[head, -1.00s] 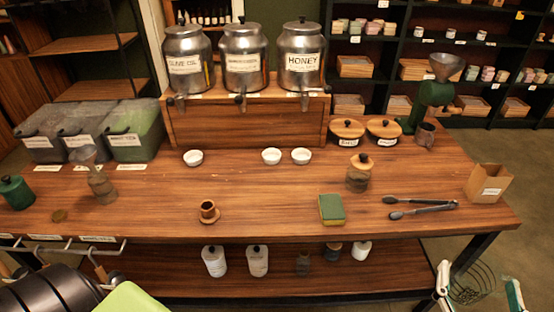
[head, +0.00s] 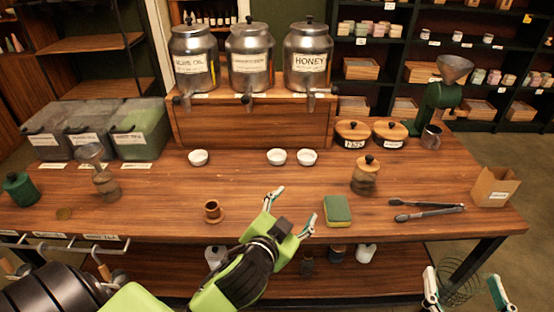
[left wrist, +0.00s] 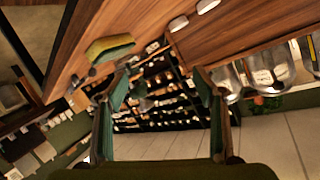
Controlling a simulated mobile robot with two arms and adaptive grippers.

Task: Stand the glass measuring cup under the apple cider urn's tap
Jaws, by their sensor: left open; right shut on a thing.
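Three metal urns stand on a wooden riser at the back. The left one (head: 195,62) reads OLIVE OIL, the right one (head: 308,62) HONEY; the middle urn (head: 250,62) has a label too blurred to read. Its tap (head: 247,99) points down over the riser's front. My right gripper (head: 463,292), low at the right beyond the table's front edge, is shut on a see-through round vessel (head: 461,283) with dark curved lines, apparently the glass measuring cup. My left gripper (head: 289,214) is open and empty above the front edge; its spread fingers show in the left wrist view (left wrist: 160,88).
White bowls (head: 277,157) stand before the riser (head: 250,122). A sponge (head: 337,211), a lidded jar (head: 366,177), tongs (head: 428,209) and a small wooden cup (head: 213,211) are on the table. The middle of the table is mostly clear.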

